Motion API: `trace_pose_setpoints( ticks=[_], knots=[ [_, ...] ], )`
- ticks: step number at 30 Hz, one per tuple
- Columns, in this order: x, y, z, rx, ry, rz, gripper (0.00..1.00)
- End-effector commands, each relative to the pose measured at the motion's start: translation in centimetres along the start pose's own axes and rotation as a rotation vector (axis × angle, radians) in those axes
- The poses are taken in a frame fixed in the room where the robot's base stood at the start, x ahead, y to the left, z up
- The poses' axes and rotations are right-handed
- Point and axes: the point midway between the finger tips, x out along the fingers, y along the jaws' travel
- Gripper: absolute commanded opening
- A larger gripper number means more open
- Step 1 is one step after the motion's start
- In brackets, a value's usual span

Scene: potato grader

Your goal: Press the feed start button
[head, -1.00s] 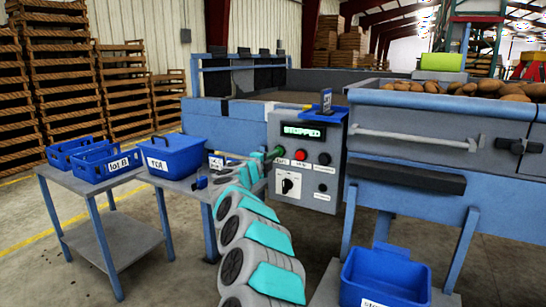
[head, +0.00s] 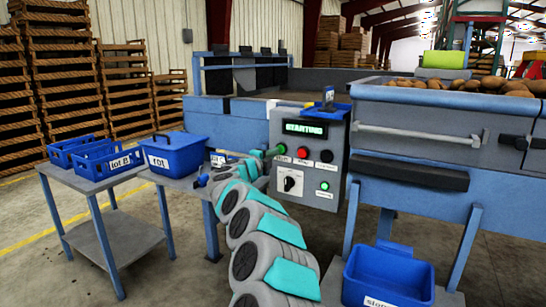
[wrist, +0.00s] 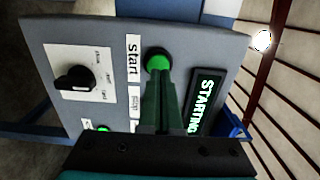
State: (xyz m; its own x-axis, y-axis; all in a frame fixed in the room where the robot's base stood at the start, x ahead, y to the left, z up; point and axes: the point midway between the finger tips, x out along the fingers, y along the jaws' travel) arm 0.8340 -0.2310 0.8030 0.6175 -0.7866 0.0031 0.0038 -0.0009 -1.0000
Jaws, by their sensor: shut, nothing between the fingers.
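The grey control box (head: 338,160) stands in front of me, left of the potato hopper. My gripper (wrist: 160,76) is shut and empty. Its fingertips are at the green button and appear to touch it, covering part of it. In the head view my gripper (head: 272,152) reaches the button from the left. The display (head: 305,128) reads "STARTING" in green. A lamp (head: 324,186) low on the box glows green.
A red button (head: 303,152) and a black button (head: 326,156) sit right of the green one. A selector knob (head: 289,183) is below. Blue bins, one labelled "rot" (head: 172,150), stand on tables at left. Another blue bin (head: 390,278) is at lower right.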

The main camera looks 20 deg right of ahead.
Motion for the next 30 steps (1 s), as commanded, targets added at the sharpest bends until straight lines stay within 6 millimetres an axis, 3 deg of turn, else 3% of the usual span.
trace_pose_setpoints(
  ticks=[18,30],
  knots=[
    [-9.2,0.1,0.7,-0.005,-0.011,0.0,0.0],
    [-10.7,-0.1,0.6,-0.002,-0.008,-0.001,0.0]
  ],
)
